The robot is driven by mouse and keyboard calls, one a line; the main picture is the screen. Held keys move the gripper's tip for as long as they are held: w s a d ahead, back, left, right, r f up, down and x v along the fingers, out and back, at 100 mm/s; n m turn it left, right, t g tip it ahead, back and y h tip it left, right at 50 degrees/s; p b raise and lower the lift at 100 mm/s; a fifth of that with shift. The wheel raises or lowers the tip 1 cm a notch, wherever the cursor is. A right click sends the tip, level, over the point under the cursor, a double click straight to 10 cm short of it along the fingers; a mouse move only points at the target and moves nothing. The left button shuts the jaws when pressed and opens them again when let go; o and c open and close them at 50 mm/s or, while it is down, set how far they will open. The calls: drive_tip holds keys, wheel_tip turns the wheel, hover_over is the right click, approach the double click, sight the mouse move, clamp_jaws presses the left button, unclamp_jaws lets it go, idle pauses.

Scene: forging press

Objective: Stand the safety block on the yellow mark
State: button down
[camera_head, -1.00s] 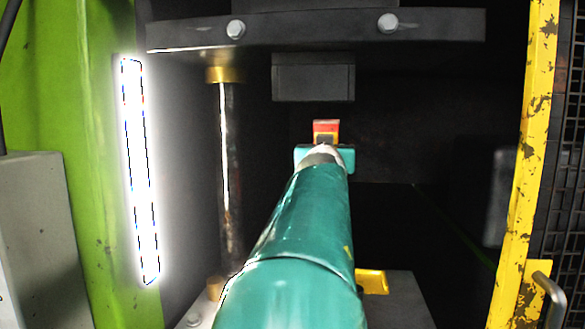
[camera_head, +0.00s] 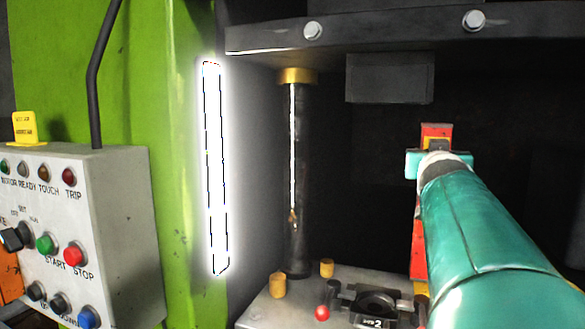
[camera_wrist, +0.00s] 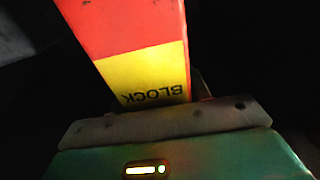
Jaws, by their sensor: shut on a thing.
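The safety block (camera_head: 436,130) is red with an orange-yellow part and stands upright in my gripper (camera_head: 437,150). Its top shows above the gripper and its red lower part below, left of my arm. In the wrist view the block (camera_wrist: 125,30) is red with a yellow band lettered BLOCK, rising from the jaws (camera_wrist: 165,125). My gripper is shut on it. A little yellow (camera_head: 421,289) shows at the block's foot, beside my arm. I cannot tell whether it is the mark or the block, nor whether the block touches the bed.
A dark guide column (camera_head: 299,180) stands behind. The ram block (camera_head: 390,78) hangs above. A control box (camera_head: 100,220) and green frame (camera_head: 165,130) are at left.

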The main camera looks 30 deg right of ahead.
drive_tip(key=shift+s+d+r, duration=0.2)
drive_tip(key=shift+s+d, duration=0.7)
drive_tip(key=shift+s, duration=0.2)
drive_tip(key=shift+s+d, duration=0.1)
drive_tip(key=shift+f, duration=1.9)
drive_tip(key=c, duration=0.7)
unclamp_jaws()
drive_tip(key=shift+f, duration=0.2)
drive_tip(key=shift+r, duration=0.15)
